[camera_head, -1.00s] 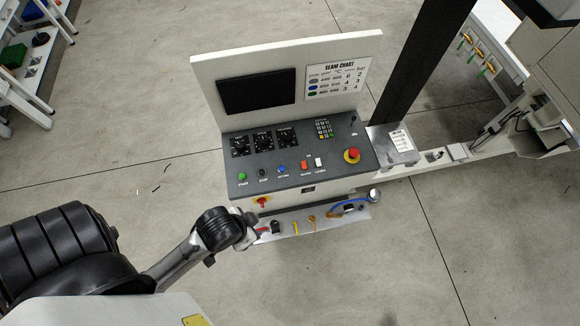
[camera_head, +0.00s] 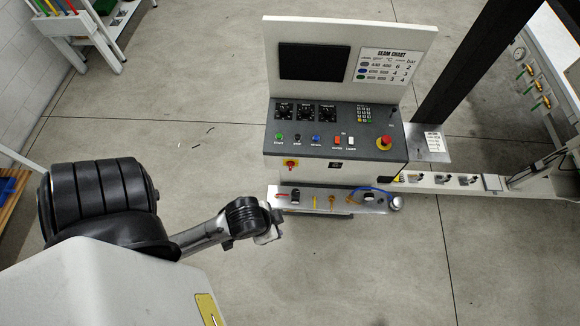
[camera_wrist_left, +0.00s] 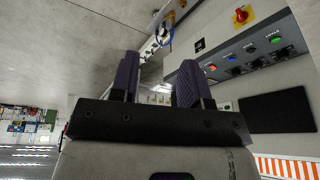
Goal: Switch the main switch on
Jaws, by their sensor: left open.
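The main switch is a red knob on a yellow plate (camera_head: 290,164) on the front face of the control console (camera_head: 345,172), under its left end. It also shows in the left wrist view (camera_wrist_left: 241,15), near the top edge. Its knob is too small to tell the setting. My left gripper (camera_head: 275,228) is in front of the console, below the main switch in the picture and apart from it. In the left wrist view its two dark fingers (camera_wrist_left: 158,75) are spread with nothing between them. My right gripper is not in view.
A tool shelf (camera_head: 335,202) with several small tools and a blue cable juts out below the console front. The panel carries several buttons and a red emergency stop (camera_head: 384,142). A dark post (camera_head: 470,65) stands at right. The floor in front is clear.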

